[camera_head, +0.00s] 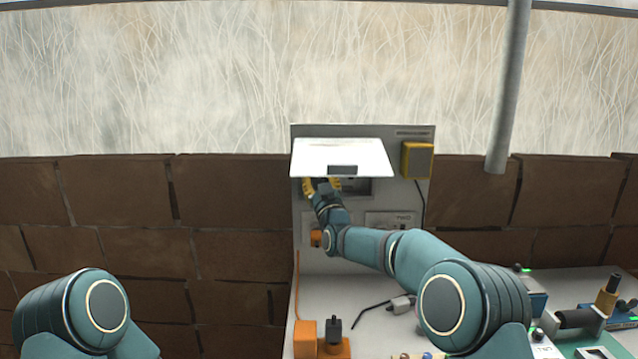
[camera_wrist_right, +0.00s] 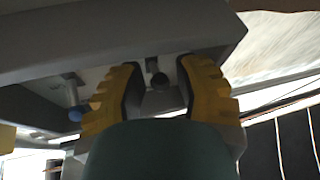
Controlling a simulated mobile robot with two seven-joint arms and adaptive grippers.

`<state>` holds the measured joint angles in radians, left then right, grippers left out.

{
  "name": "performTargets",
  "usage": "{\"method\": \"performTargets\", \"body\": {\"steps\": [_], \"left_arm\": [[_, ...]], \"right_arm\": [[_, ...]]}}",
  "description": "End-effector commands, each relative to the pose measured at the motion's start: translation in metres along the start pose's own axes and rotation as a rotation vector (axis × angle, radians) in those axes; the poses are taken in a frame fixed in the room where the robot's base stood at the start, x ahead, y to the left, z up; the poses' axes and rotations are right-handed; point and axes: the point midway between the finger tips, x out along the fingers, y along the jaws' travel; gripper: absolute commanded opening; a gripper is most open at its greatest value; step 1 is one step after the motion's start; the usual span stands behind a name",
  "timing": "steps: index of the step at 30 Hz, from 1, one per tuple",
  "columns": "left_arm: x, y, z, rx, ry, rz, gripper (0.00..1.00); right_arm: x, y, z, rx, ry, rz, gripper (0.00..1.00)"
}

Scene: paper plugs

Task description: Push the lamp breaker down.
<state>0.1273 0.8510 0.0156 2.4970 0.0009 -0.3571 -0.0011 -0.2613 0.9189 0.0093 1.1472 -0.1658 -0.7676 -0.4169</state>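The breaker box (camera_head: 360,187) is a recess in a grey upright panel (camera_head: 424,200), with its white cover (camera_head: 342,156) swung up. My right gripper (camera_head: 321,186) reaches under the cover at the left part of the recess. In the right wrist view its yellow fingers (camera_wrist_right: 158,72) are apart, with a small dark round-ended lever (camera_wrist_right: 159,80) in the gap between them. I cannot tell whether the fingers touch it or whether it is the lamp breaker. My left gripper is out of view.
A yellow box (camera_head: 417,160) is on the panel's right side. Below are an orange plug (camera_head: 316,238), orange blocks (camera_head: 306,338) and a dark bent tool (camera_head: 371,315) on the grey bench (camera_head: 375,335). Electrical devices (camera_head: 580,318) crowd the right.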

Motion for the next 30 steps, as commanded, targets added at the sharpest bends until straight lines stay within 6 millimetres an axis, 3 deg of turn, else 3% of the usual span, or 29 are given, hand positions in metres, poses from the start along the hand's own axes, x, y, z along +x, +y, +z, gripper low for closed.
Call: {"method": "performTargets", "body": {"steps": [11, 30], "left_arm": [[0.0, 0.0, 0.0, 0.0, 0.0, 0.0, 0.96], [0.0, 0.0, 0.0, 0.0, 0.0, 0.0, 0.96]], "right_arm": [[-0.012, 0.001, 0.0, 0.0, -0.001, 0.0, 0.31], [-0.103, 0.0, 0.0, 0.0, -0.002, 0.0, 0.31]]}}
